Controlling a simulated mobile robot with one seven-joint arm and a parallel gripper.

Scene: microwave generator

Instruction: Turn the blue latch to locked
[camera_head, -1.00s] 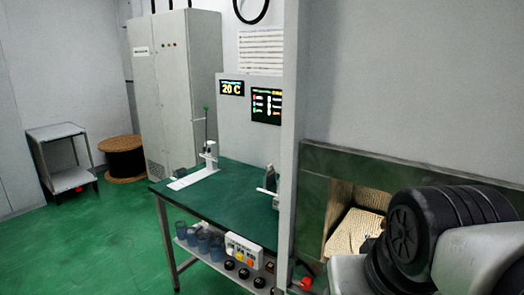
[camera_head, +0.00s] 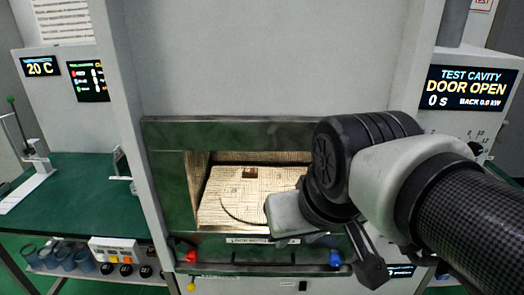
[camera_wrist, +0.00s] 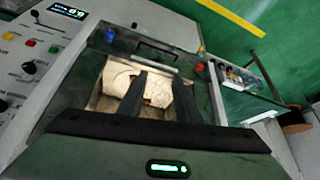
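The blue latch (camera_head: 335,258) is a small blue knob at the lower right of the cavity opening, just left of my arm's dark end in the head view. In the wrist view it is a small blue spot (camera_wrist: 110,33) at the upper left of the opening. My gripper (camera_wrist: 160,77) shows two dark fingers spread apart with nothing between them, over the lit cavity (camera_wrist: 117,78). It is not touching the latch in the wrist view. A matching red knob (camera_head: 189,257) is at the lower left of the opening. The display (camera_head: 467,88) reads DOOR OPEN.
The cavity opening has a green metal frame (camera_head: 172,178). A pale patterned floor with a round plate (camera_head: 240,205) lies inside. A dark bar (camera_head: 250,269) runs below it. A green-topped bench (camera_head: 85,205) with switches and blue cups beneath stands at left.

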